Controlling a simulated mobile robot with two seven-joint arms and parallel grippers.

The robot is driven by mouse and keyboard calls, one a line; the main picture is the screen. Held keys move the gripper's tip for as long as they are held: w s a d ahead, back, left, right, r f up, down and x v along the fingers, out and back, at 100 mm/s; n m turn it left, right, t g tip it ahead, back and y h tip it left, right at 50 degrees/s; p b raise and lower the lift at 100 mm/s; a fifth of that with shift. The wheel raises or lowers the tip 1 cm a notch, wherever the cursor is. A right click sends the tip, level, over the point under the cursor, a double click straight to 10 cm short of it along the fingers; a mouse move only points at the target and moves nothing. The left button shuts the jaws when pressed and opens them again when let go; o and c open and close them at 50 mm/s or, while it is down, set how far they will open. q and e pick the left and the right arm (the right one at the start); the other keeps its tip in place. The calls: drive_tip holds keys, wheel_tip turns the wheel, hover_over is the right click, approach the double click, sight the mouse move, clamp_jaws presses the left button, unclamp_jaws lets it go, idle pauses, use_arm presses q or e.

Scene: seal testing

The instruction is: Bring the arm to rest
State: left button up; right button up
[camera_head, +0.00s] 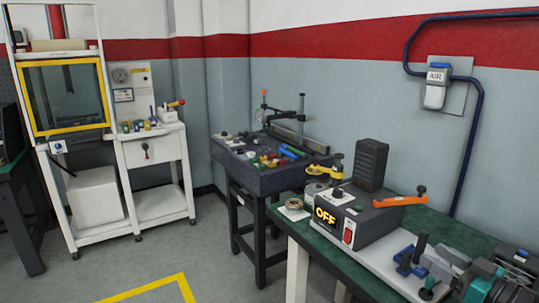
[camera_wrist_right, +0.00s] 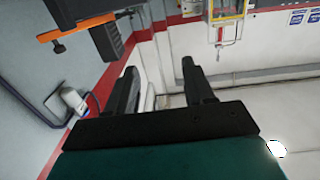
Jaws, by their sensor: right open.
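The grey device (camera_head: 345,222) has a lit OFF display, a red switch and an orange lever (camera_head: 400,200). The lever (camera_wrist_right: 78,32) also shows at the top left of the wrist view, apart from the fingers. My left gripper is not in view.
The green bench top (camera_head: 308,233) carries the device and a tape roll. A dark side table (camera_head: 240,170) with small parts stands behind. A white trolley (camera_head: 160,205) and yellow-framed cabinet are at left. A wall AIR box (camera_head: 436,88) hangs at upper right. Open floor lies between.

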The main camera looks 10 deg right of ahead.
drive_tip(key=s+a+f+g+h, duration=0.1)
drive_tip(key=s+a+f, duration=0.15)
drive_tip(key=f, duration=0.25)
drive_tip(key=s+a+f+g, duration=0.1)
drive_tip(key=s+a+f, duration=0.15)
drive_tip(key=f, duration=0.25)
drive_tip(key=s+a+f+g+h, duration=0.1)
drive_tip(key=s+a+f, duration=0.3)
drive_tip(key=a, duration=0.8)
drive_tip(key=s+a+f+g+h, duration=0.1)
drive_tip(key=s+a+f+g, duration=0.2)
drive_tip(key=a+f, duration=0.4)
drive_tip(key=s+a, duration=0.1)
drive_tip(key=a, duration=0.4)
drive_tip(key=shift+s+f+m+g, duration=0.15)
drive_tip(key=shift+f+m+g, duration=0.05)
drive_tip(key=shift+m+g, duration=0.1)
